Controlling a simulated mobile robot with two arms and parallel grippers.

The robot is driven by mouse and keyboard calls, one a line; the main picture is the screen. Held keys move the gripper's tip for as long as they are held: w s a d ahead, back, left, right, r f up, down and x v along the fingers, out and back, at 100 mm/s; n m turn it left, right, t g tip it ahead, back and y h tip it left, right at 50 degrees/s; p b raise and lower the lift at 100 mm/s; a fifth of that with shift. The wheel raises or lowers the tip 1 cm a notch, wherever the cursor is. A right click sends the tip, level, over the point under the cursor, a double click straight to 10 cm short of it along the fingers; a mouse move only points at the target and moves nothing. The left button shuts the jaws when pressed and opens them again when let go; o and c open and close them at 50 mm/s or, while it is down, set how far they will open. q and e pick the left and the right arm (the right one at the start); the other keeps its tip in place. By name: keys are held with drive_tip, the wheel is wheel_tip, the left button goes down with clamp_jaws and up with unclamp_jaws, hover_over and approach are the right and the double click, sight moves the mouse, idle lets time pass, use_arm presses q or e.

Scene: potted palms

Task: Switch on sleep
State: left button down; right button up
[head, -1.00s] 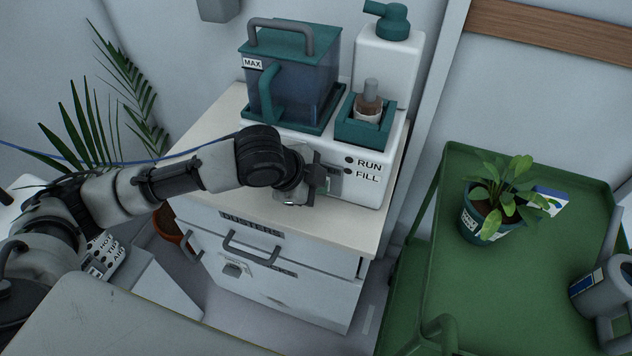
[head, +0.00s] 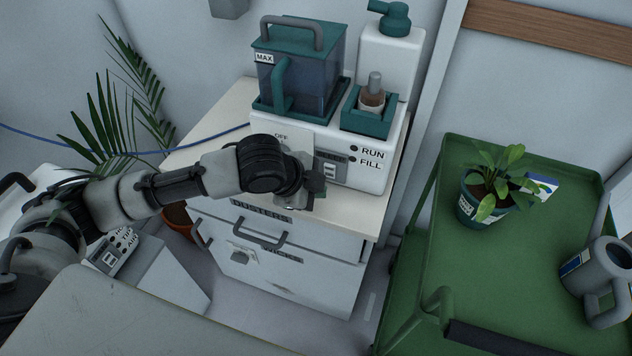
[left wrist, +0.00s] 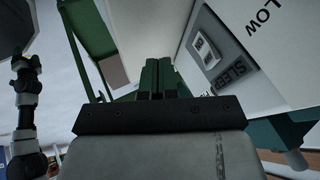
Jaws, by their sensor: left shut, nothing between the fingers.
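A white machine (head: 372,180) stands on a cabinet top. A small grey switch panel (head: 331,166) is on its front, beside the RUN and FILL markings. In the left wrist view the panel (left wrist: 232,60) carries the word SLEEP (left wrist: 229,79) and a light rocker switch (left wrist: 206,50); its setting is too small to tell. My left gripper (head: 316,187) is shut and empty, just in front of and below the panel. Its closed fingers (left wrist: 160,78) appear apart from the switch in the left wrist view. A dark, jointed arm, seemingly my right, shows at that view's left edge; its gripper (left wrist: 24,64) is unclear.
A tank marked MAX (head: 298,75), a brown bottle (head: 373,97) and a pump dispenser (head: 389,55) are on the machine. Cabinet drawers with handles (head: 260,241) are below. A green trolley (head: 520,260) with a potted plant (head: 484,205) and a grey can (head: 600,270) stands right.

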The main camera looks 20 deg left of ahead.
use_arm(q)
drive_tip(key=s+f+v, duration=0.1)
drive_tip(key=v, duration=0.8)
drive_tip(key=shift+s+a+r+p, duration=0.25)
drive_tip(key=shift+s+p, duration=0.1)
drive_tip(key=shift+p, duration=0.1)
drive_tip(key=shift+d, duration=0.15)
